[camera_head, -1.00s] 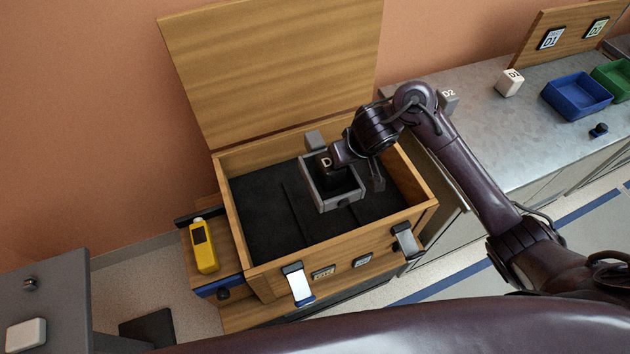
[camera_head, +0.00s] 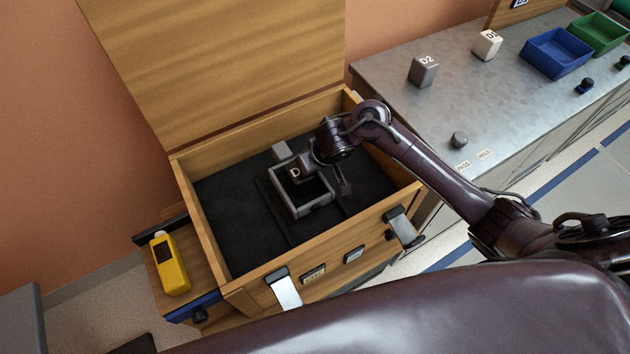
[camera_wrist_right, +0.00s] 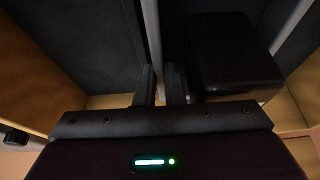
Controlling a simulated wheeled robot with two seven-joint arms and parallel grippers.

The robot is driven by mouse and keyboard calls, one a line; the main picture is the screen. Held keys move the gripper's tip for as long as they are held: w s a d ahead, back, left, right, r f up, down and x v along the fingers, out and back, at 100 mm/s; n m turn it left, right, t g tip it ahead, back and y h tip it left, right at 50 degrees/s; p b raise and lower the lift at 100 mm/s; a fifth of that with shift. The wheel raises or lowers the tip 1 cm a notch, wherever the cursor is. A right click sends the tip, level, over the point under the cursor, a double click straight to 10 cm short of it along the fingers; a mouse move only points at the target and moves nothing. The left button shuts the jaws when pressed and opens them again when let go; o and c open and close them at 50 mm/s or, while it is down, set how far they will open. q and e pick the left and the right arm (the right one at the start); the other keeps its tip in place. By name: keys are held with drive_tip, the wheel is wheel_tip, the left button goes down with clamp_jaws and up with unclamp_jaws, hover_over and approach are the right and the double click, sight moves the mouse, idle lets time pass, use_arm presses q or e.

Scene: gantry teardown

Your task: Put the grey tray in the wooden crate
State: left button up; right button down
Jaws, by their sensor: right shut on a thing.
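The grey tray (camera_head: 301,211) is an open box inside the walls of the wooden crate (camera_head: 211,241), right of the crate's middle. A dark block with a white "D" marking (camera_head: 296,172) sits in the tray, partly hidden by my arm. My right gripper (camera_wrist_right: 160,88) is shut on a thin grey wall of the tray, with the dark block (camera_wrist_right: 232,55) beside it in the right wrist view. The tray is over the crate's black lining; I cannot tell whether it touches it. The crate's lid (camera_head: 220,65) stands open. My left gripper is not in view.
A metal counter (camera_head: 400,105) at the right holds a grey D2 block (camera_head: 423,71), a white block (camera_head: 487,45), a blue bin (camera_head: 556,54) and a green bin (camera_head: 597,34). The crate's left side is empty.

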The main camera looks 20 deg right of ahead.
drive_tip(key=shift+f, duration=0.3)
wheel_tip(320, 180, down, 4)
drive_tip(key=shift+r+b, duration=0.25)
drive_tip(key=shift+b, duration=0.55)
drive_tip(key=shift+f, duration=0.35)
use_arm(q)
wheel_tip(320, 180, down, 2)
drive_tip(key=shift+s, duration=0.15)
use_arm(e)
drive_tip(key=shift+f, duration=0.2)
drive_tip(key=c, duration=1.5)
unclamp_jaws()
